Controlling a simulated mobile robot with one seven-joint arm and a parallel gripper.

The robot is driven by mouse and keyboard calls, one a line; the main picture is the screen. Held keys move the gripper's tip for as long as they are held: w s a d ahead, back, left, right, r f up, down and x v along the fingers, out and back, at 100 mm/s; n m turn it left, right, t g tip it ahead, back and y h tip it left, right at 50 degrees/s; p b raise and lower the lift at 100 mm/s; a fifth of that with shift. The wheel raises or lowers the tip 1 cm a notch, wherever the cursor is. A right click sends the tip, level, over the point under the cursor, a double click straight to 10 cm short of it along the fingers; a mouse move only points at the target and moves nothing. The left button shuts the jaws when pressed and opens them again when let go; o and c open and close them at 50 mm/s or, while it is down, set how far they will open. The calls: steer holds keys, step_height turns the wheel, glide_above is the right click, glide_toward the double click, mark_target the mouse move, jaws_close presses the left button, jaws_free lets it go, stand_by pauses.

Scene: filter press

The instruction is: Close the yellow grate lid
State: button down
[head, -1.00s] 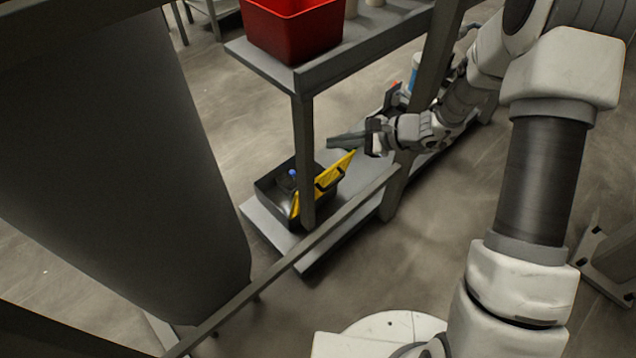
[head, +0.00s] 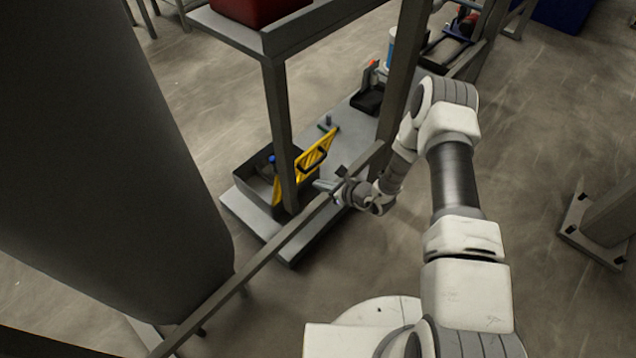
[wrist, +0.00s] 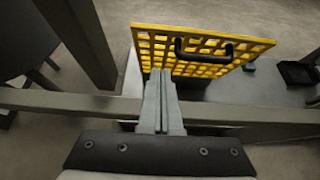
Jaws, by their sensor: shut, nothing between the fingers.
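The yellow grate lid (head: 317,153) stands raised and tilted at the right side of a dark open box (head: 252,173) on the lower shelf. In the wrist view the grate (wrist: 200,50) fills the upper middle, with a black handle (wrist: 203,54) on its face. My gripper (head: 318,185) is shut and empty, just in front of the lid, with its arm reaching over the shelf's front rail. In the wrist view the fingertips (wrist: 160,74) overlap the grate's lower left part; I cannot tell whether they touch it. The box's inside is partly hidden by a post.
The shelf's grey rail (head: 290,240) runs under my gripper, and a post (head: 280,130) stands before the box. Behind are a small dark holder (head: 368,98) and a blue-white container (head: 399,48). A red bin (head: 258,8) sits on the upper shelf.

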steer(key=w+a+f+b, duration=0.2)
steer(key=w+a+b, duration=0.1)
steer(key=w+a, duration=0.3)
steer(key=shift+w+a+f, duration=0.15)
steer(key=shift+a+f, duration=0.2)
steer(key=shift+a, duration=0.7)
